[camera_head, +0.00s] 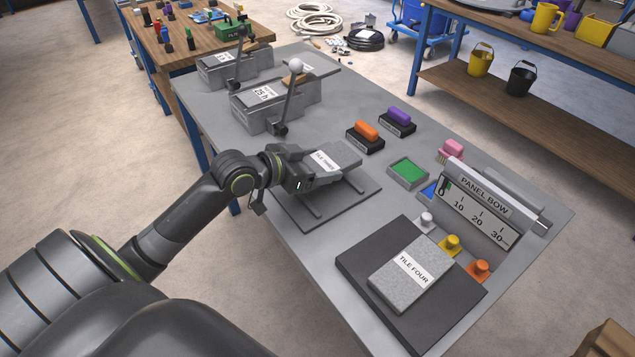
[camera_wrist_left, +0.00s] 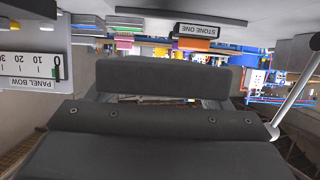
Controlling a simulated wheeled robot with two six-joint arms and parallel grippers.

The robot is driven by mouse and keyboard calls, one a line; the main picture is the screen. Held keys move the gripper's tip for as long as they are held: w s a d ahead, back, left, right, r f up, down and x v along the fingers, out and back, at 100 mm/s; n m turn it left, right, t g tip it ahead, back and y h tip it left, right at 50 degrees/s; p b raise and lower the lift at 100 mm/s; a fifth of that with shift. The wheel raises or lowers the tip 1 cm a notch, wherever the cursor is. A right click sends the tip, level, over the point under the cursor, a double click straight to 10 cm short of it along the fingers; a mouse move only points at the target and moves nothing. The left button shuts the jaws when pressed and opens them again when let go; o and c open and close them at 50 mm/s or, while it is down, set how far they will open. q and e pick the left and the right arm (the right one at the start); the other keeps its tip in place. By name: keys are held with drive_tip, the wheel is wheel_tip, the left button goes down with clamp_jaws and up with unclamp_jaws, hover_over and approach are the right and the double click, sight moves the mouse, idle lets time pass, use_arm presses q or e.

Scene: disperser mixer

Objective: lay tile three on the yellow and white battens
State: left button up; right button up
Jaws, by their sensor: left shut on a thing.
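Tile three (camera_head: 338,158), a light grey slab with a white name label, is in the jaws of my left gripper (camera_head: 308,168) in the head view. It is over a grey board (camera_head: 345,208) with two grey strips (camera_head: 307,207) on it; I cannot tell whether it touches them. No strips that are clearly yellow and white show. A white-knobbed piece (camera_head: 425,219) and a yellow-knobbed piece (camera_head: 450,243) stand beside the panel bow gauge. The left wrist view is mostly filled by dark gripper parts. My right gripper is not in view.
Tile four (camera_head: 412,272) lies on a dark board (camera_head: 365,262) at the front right. The panel bow gauge (camera_head: 478,205), an orange-knobbed piece (camera_head: 479,267) and a green pad (camera_head: 408,171) stand nearby. Lever presses (camera_head: 270,108) stand at the back left.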

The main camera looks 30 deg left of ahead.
sight(317, 192)
use_arm(q)
drive_tip(key=shift+f+b, duration=0.3)
drive_tip(key=shift+f, duration=2.25)
drive_tip(key=shift+f, duration=0.15)
drive_tip(key=o, duration=1.3)
drive_tip(key=shift+o, duration=0.2)
